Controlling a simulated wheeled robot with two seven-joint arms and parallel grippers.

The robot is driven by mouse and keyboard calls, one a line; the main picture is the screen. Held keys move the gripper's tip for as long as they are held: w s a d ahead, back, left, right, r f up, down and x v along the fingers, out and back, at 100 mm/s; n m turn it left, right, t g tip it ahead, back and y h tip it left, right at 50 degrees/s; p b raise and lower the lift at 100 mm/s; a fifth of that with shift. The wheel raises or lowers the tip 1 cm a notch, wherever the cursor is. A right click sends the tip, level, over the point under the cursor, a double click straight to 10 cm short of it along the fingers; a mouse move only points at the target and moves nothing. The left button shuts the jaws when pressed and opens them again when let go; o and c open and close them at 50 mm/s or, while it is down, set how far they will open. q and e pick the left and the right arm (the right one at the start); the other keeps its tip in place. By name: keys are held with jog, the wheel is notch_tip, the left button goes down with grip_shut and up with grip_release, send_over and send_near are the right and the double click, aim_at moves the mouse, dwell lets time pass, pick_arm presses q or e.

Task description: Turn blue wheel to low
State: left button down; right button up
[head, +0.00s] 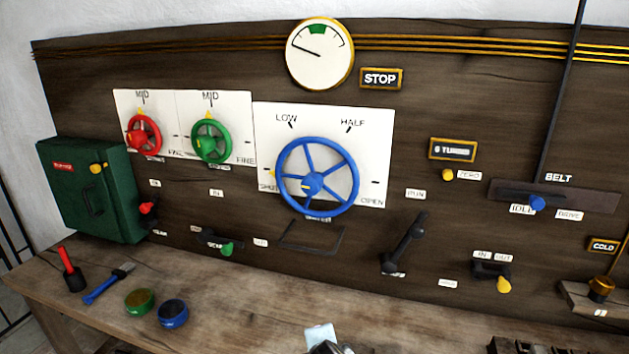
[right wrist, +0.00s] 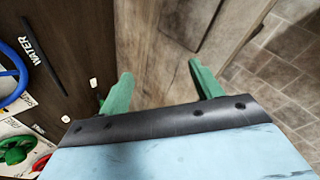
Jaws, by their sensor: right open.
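The blue wheel (head: 313,181) is a spoked handwheel on a white plate (head: 375,125) on the dark board. The plate carries the marks LOW at upper left, HALF at upper right, OPEN at lower right and a partly covered SHUT at lower left. The wheel's yellow pointer (head: 273,174) is at its left side, by the SHUT mark. Part of the blue rim also shows in the right wrist view (right wrist: 14,88). My right gripper (right wrist: 160,72) has its green fingers spread with nothing between them, apart from the wheel. My left gripper is not in view.
A red wheel (head: 143,135) and a green wheel (head: 211,142) sit left of the blue one. A black lever (head: 405,243) stands below right of it. Tools and tins, including a blue tin (head: 172,314), lie on the bench (head: 240,300). The board just around the blue wheel is clear.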

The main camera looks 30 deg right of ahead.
jog(key=w+d+r+n+t+h, duration=0.3)
jog(key=w+r+n+h, duration=0.1)
jog(key=w+r+n, duration=0.55)
jog(key=n+t+h, duration=0.2)
jog(key=n+h, duration=0.3)
send_near(314, 181)
jog(key=w+f, duration=0.1)
jog(key=shift+m, duration=0.25)
jog(key=x, duration=1.3)
jog(key=shift+w+f, duration=0.1)
jog(key=shift+f, duration=0.3)
jog(key=c, duration=1)
